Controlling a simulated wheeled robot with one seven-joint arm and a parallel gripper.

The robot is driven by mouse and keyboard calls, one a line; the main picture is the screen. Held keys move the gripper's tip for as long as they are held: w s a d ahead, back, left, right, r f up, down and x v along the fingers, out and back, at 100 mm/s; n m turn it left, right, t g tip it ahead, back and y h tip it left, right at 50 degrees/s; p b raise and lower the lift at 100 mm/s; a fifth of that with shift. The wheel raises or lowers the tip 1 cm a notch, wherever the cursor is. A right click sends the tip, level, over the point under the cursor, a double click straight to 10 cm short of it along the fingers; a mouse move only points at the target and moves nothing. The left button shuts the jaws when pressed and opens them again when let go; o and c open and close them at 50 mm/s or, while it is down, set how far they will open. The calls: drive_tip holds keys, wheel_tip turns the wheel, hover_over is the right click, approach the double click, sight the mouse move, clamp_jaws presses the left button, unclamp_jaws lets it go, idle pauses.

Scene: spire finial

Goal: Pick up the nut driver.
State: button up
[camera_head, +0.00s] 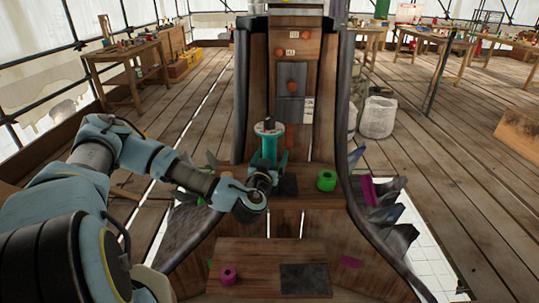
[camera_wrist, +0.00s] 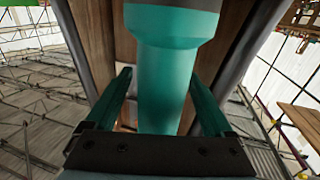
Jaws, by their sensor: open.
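A teal tool (camera_head: 268,143), which looks like the nut driver, stands upright in front of the wooden back panel in the head view. Its top has a wide rim with a dark piece above it. My gripper (camera_head: 263,170) is at its lower part. In the wrist view the teal shaft (camera_wrist: 165,85) with its wider collar fills the middle. The two teal fingers of my gripper (camera_wrist: 159,78) stand on either side of the shaft, with gaps visible on both sides. The lower end of the tool is hidden behind my gripper.
A green ring (camera_head: 327,180) sits on the upper step right of my gripper. A magenta ring (camera_head: 228,274) sits on the lower step, beside a dark square patch (camera_head: 305,280). Dark curved side rails (camera_head: 352,150) flank the wooden structure. A pale bucket (camera_head: 378,118) stands behind right.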

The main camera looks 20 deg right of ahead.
clamp_jaws()
idle(0.6)
